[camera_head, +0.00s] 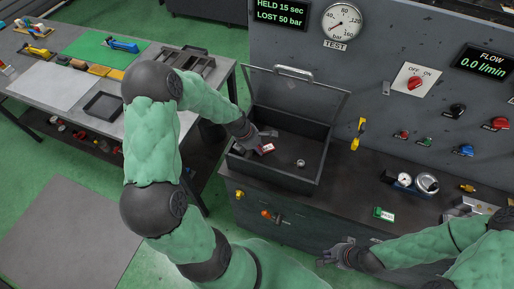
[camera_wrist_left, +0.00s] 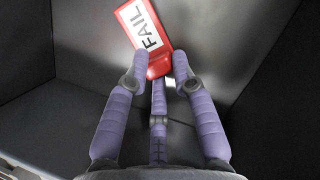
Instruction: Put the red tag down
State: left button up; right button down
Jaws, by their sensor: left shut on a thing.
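The red tag (camera_head: 266,149) has a white label. In the left wrist view the tag (camera_wrist_left: 146,28) reads FAIL. My left gripper (camera_head: 254,146) is shut on its near end; the fingertips (camera_wrist_left: 160,68) close around it in the left wrist view. Gripper and tag are inside the open dark box (camera_head: 275,181). I cannot tell whether the tag touches the box floor. My right gripper (camera_head: 335,256) is low, in front of the bench, away from the tag; its finger opening is too small to tell.
The box's lid (camera_head: 300,98) stands raised behind it. A small round metal part (camera_head: 300,163) lies in the box. A green tag (camera_head: 384,214) and a gauge block (camera_head: 404,180) are on the bench to the right. A side table (camera_head: 60,92) with tools stands at left.

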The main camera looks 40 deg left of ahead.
pick_arm(q)
jog(key=shift+f, duration=0.15)
jog(key=o, duration=1)
jog(key=shift+c, duration=0.2)
jog(key=p+v, duration=0.2)
jog(key=v, duration=1)
jog(key=shift+p, duration=0.35)
